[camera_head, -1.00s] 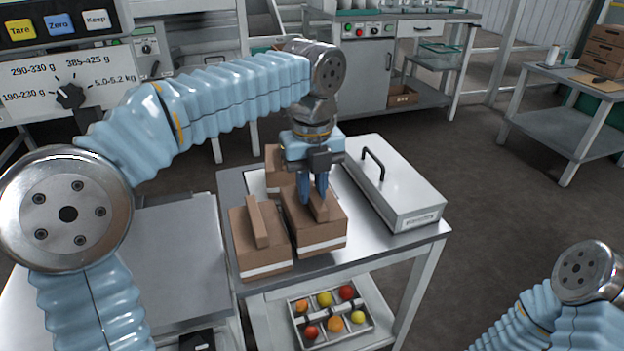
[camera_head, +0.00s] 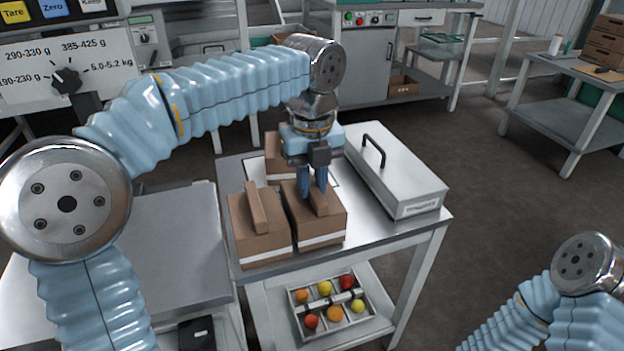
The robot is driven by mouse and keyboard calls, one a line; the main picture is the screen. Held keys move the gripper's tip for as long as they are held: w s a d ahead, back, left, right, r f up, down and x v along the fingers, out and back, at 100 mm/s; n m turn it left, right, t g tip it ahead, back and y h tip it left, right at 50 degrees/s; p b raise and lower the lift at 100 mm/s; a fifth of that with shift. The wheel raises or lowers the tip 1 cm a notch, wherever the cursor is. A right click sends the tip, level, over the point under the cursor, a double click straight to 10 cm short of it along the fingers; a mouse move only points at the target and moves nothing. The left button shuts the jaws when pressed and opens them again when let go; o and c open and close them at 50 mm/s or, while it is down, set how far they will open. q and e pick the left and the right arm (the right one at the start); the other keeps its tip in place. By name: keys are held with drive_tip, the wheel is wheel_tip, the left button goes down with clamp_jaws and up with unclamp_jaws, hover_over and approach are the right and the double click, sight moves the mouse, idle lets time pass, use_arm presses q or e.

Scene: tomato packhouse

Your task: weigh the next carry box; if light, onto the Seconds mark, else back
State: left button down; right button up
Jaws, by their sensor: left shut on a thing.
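Three brown carry boxes with raised handles stand on the grey table (camera_head: 390,235): a front left one (camera_head: 262,228), a front right one (camera_head: 318,222) with a white band, and a back one (camera_head: 274,160), partly hidden by my gripper. My left gripper (camera_head: 316,192) points down and is shut on the front right box's handle. I cannot tell whether that box is clear of the tabletop. A white patch (camera_head: 336,172) shows behind it, mostly hidden. The weighing panel (camera_head: 55,85), with Tare, Zero and Keep buttons and a range knob, is upper left. My right gripper is out of view.
A grey metal case (camera_head: 400,180) with a black handle fills the table's right side. A flat grey plate (camera_head: 175,245) lies left of the table. A tray of coloured fruit (camera_head: 328,305) sits on the lower shelf. The two front boxes stand close together.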

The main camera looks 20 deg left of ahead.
use_arm(q)
drive_tip(key=shift+f, duration=0.25)
drive_tip(key=c, duration=0.9)
unclamp_jaws()
drive_tip(key=c, duration=0.3)
drive_tip(key=shift+c, duration=0.2)
drive_tip(key=shift+r, duration=0.1)
